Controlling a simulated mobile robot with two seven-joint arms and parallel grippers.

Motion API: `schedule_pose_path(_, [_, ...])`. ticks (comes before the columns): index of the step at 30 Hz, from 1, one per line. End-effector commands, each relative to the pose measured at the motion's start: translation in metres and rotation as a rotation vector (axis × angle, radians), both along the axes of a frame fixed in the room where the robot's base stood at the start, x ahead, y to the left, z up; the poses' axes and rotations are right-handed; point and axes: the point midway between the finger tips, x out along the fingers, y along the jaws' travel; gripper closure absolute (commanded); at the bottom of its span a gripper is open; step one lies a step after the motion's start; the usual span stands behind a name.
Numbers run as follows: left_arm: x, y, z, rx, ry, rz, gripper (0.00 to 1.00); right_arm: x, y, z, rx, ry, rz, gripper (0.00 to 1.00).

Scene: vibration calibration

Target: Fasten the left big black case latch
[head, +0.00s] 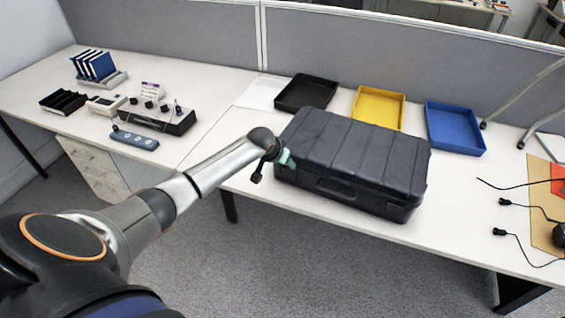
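The big black case (355,150) lies on the white desk with its lid down and its handle side towards me. My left gripper (284,160) is at the left end of the case's front side, close to or touching it. A small teal part shows at the gripper where it meets the case. The left latch is hidden or too small to make out behind the gripper, so I cannot tell its position. Whether the gripper fingers are open or shut does not show. My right gripper is not in the picture.
Black (306,92), yellow (378,107) and blue (454,127) trays stand behind the case. Cables with black plugs (499,232) lie at the right. A device with knobs (157,115) and blue binders (95,66) stand on the left desk. The desk's front edge is near the case.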

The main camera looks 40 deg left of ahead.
Motion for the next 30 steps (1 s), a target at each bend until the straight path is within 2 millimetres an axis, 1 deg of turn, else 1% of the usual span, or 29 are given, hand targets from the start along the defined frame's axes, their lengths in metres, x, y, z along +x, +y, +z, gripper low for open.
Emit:
schedule_pose_path(9, [0.0000,0.0003,-0.0001,-0.001,0.001,0.002,0.98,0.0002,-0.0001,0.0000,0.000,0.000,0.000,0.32])
schedule_pose_path(10, [-0.0001,0.0003,-0.0001,-0.001,0.001,0.002,0.40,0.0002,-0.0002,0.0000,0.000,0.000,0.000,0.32])
schedule_pose_path(17, [0.0001,0.0001,0.0000,-0.001,0.000,0.001,0.15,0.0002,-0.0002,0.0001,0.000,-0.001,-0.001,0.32])
schedule_pose_path(18, [0.0001,0.0001,0.0001,-0.001,0.000,0.001,0.12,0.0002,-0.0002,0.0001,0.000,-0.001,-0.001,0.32])
schedule_pose_path(26, [-0.0004,0.0000,0.0007,-0.001,0.000,0.001,0.12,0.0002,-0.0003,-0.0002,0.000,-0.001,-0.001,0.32])
schedule_pose_path(30, [-0.0042,-0.0001,0.0065,0.000,-0.001,0.000,0.12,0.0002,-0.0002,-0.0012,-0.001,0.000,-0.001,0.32])
